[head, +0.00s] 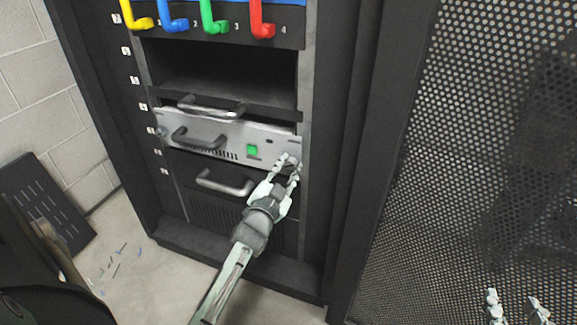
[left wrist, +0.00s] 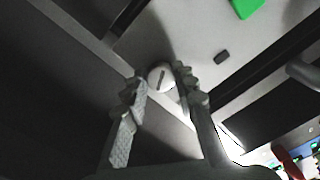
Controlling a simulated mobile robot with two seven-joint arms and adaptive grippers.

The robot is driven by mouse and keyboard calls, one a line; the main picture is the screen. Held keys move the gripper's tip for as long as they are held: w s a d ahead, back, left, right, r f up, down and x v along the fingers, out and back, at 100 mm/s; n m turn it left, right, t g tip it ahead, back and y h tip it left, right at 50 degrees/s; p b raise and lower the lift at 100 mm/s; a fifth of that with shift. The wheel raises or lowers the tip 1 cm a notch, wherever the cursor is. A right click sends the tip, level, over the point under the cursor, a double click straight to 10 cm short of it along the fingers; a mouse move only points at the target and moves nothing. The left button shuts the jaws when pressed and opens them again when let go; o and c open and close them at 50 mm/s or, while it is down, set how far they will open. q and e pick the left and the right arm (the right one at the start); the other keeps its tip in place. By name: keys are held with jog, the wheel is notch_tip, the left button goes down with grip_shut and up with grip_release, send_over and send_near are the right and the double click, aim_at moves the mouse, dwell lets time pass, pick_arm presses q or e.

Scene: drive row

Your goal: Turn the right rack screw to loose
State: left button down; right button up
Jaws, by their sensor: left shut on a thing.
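The right rack screw (left wrist: 161,76) has a round, pale head with a dark slot. It sits at the right end of the silver unit's front panel (head: 225,138). In the left wrist view it lies between the fingertips of my left gripper (left wrist: 160,82), which is shut on it. In the head view my left gripper (head: 289,165) reaches the panel's right end, and its fingers hide the screw there. The slot runs nearly upright in the wrist picture. My right gripper (head: 514,298) is open and empty at the bottom right, away from the rack.
Another handle (head: 226,183) sits below. Yellow, blue, green and red hooked parts (head: 262,22) line the top. A perforated door (head: 470,150) stands at the right. A slotted black panel (head: 42,200) leans at left.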

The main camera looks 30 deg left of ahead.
dwell(0.3)
pick_arm(q)
jog(key=c, duration=1.2)
grip_release()
jog(key=v, duration=1.2)
